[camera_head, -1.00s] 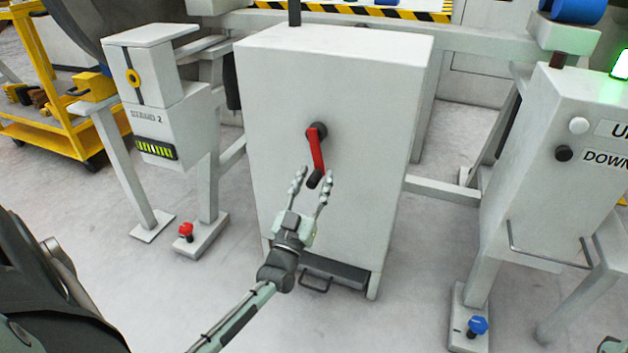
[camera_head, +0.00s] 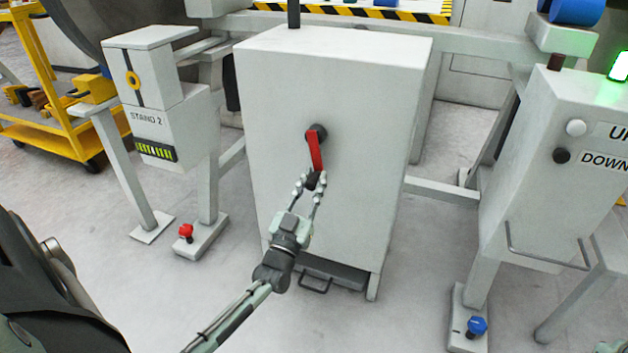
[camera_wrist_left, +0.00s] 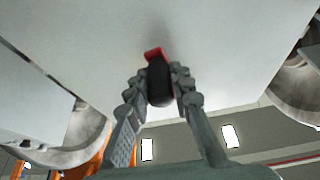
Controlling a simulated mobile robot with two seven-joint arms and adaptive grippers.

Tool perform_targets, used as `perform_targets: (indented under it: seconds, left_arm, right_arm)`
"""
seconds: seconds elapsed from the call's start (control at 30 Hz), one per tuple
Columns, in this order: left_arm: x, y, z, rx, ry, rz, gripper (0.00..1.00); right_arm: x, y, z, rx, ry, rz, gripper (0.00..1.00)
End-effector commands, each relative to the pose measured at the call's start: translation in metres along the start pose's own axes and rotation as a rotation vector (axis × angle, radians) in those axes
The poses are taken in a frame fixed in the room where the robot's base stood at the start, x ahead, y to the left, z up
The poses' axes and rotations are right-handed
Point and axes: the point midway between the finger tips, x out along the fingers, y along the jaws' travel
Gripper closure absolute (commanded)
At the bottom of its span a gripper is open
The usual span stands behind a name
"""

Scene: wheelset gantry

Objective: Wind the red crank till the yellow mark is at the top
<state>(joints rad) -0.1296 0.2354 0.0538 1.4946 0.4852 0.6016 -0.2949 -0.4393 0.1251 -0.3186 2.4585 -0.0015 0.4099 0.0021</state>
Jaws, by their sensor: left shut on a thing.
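The red crank (camera_head: 315,150) is on the front of a white cabinet (camera_head: 270,120). Its arm hangs down from a dark hub (camera_head: 316,132), with a black handle at the lower end. My left gripper (camera_head: 311,183) is shut on this handle. The left wrist view shows the black handle (camera_wrist_left: 159,84) between my two fingers, with a bit of the red arm (camera_wrist_left: 154,53) behind it. I see no yellow mark on the crank or around its hub. My right gripper is not in view.
A white stand labelled STAND 2 (camera_head: 147,118) is left of the cabinet. A white control box (camera_head: 535,190) with an UP and a DOWN button is at right. A drawer-like grey part with a handle (camera_head: 316,285) is low on the cabinet. The floor in front is clear.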

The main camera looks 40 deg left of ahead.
Motion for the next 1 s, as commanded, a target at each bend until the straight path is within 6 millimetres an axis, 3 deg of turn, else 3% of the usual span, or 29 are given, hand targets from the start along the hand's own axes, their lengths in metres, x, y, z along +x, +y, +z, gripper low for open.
perform_targets:
  seconds: [0.13, 0.97, 1.0]
  left_arm:
    - [-0.001, -0.009, 0.001, 0.013, -0.002, -0.008, 1.00]
    - [-0.003, -0.021, 0.005, 0.116, -0.007, 0.034, 1.00]
    - [-0.003, -0.020, 0.005, 0.116, -0.007, 0.034, 0.78]
  right_arm:
    - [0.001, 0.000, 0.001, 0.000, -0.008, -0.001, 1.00]
    - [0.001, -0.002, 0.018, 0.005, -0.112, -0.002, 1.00]
    - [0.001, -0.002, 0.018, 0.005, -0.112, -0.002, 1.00]
